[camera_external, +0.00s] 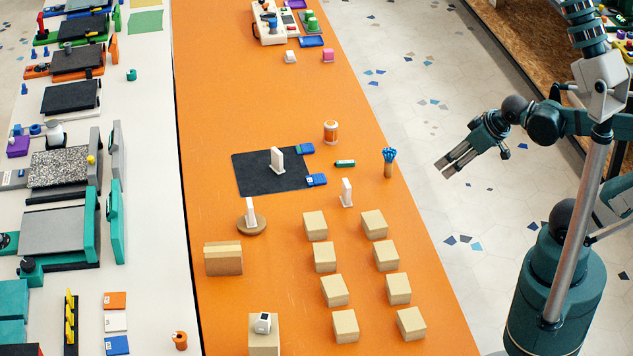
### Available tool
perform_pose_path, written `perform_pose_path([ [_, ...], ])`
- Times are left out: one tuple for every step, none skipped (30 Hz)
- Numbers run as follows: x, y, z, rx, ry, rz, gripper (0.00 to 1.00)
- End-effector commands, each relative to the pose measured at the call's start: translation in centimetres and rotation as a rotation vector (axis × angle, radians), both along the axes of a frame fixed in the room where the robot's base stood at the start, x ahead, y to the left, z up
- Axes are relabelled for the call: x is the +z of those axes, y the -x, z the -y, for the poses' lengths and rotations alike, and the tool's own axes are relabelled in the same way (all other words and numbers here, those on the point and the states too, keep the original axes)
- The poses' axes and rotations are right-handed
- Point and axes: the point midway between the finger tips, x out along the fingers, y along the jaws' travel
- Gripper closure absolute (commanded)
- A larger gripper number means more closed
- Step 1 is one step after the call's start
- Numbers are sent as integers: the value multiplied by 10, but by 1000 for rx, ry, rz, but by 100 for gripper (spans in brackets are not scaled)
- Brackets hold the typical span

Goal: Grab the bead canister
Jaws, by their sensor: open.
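A small canister with an orange body and a white lid, which looks like the bead canister (330,132), stands upright on the orange table (230,90), right of and beyond the black mat. Nothing touches it. My gripper (443,169) is open and empty, to the right of the table's right edge, above the tiled floor. It is apart from the canister, to its right and nearer the camera. The canister's contents are too small to make out.
Several cardboard boxes (374,224) stand at the front. The table beyond the canister is largely clear.

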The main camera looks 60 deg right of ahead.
Motion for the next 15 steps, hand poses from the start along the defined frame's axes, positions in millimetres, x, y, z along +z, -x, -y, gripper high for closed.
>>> perform_pose_path([
  [0,0,0,0,0,0,54],
  [0,0,0,1,1,0,54],
  [1,-1,0,3,2,0,54],
  [1,-1,0,6,4,-1,54],
  [2,-2,0,8,7,-1,54],
  [3,-3,0,13,12,-2,54],
  [4,-4,1,18,16,-3,54],
  [5,-6,1,24,21,-5,54],
  [7,-9,1,36,31,-6,54],
  [9,-11,2,44,38,-8,54],
  [10,-13,2,55,47,-10,54],
  [13,-17,3,71,61,-13,54],
  [15,-20,3,84,71,-15,54],
  [17,-24,4,98,83,-18,54],
  [20,-28,5,119,101,-22,54],
])
